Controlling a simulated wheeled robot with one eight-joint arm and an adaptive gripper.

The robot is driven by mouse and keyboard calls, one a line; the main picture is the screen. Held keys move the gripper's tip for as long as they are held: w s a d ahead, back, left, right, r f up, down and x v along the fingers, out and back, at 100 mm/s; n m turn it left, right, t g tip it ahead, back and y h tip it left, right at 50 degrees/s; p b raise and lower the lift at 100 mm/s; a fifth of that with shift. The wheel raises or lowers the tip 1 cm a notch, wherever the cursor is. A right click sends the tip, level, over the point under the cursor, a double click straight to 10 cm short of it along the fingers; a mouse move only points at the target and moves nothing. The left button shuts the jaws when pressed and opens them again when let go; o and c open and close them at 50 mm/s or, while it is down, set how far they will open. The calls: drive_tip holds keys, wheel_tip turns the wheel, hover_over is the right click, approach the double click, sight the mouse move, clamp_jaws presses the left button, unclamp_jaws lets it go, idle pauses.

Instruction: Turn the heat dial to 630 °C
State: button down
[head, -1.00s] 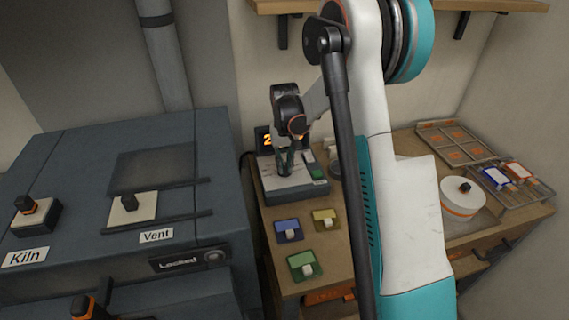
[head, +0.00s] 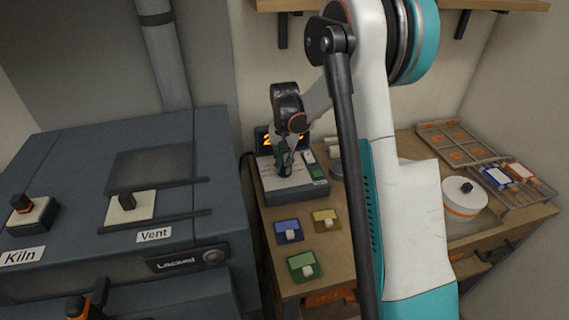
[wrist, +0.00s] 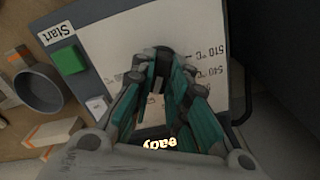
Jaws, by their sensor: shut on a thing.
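The heat control box (head: 272,188) stands on the bench with a pale dial face and a green button. In the wrist view its dial face (wrist: 118,40) carries upside-down temperature labels, with 510 °C and 540 °C readable at the right. No 630 °C label is readable. My gripper (head: 285,172) points down over the face. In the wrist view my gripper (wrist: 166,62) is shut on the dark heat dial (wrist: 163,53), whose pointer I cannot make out. My fingers hide part of the face. The lit orange display (head: 265,138) is partly covered by my gripper.
A green button (wrist: 68,60) labelled Start sits near the dial face. A round grey cup (wrist: 38,90) is close by. Blue (head: 287,229), yellow (head: 325,219) and green (head: 304,266) pads lie in front. The kiln (head: 70,170) stands left; a white pot (head: 463,197) is right.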

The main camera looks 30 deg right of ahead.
sight(284, 166)
drive_tip(key=c, duration=1.6)
unclamp_jaws()
drive_tip(key=shift+o, duration=0.2)
wheel_tip(284, 166, up, 12)
